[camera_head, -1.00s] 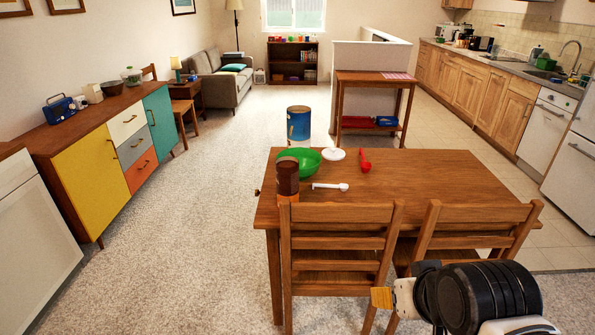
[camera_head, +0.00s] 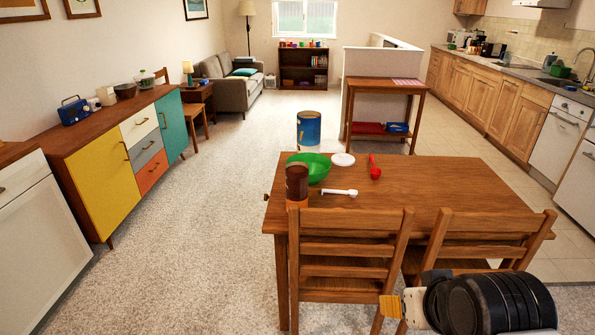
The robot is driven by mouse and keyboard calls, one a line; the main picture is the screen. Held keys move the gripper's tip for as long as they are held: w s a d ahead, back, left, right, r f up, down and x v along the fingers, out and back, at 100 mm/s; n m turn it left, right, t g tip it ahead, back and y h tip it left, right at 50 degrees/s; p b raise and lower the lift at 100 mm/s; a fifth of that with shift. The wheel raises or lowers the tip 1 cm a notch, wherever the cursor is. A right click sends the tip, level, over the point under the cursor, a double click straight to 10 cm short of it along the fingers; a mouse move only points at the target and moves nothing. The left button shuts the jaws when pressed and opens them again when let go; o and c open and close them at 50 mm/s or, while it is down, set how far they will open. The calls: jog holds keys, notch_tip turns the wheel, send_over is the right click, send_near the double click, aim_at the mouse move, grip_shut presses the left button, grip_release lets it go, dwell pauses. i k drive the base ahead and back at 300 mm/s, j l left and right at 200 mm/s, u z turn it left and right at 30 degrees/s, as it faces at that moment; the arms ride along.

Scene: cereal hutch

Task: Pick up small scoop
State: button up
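A small white scoop (camera_head: 338,192) lies on the wooden table (camera_head: 450,190), near its left front. A red scoop (camera_head: 374,168) lies farther back and to the right of it. I cannot tell from sight which is the small one. A green bowl (camera_head: 312,167), a brown jar (camera_head: 297,185) and a round white lid (camera_head: 343,159) are near the white scoop. My arm shows at the lower right. A yellowish tip (camera_head: 390,306), which may be part of my gripper, is in front of the table's chairs, well apart from both scoops. Its fingers cannot be made out.
Two wooden chairs (camera_head: 352,240) stand at the table's near side, between my arm and the scoops. The table's right half is bare. Open carpet (camera_head: 190,260) lies left of the table, beside a colourful sideboard (camera_head: 92,178).

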aim_at(352, 192)
jog(key=i+u, duration=0.4)
jog(key=i, duration=1.2)
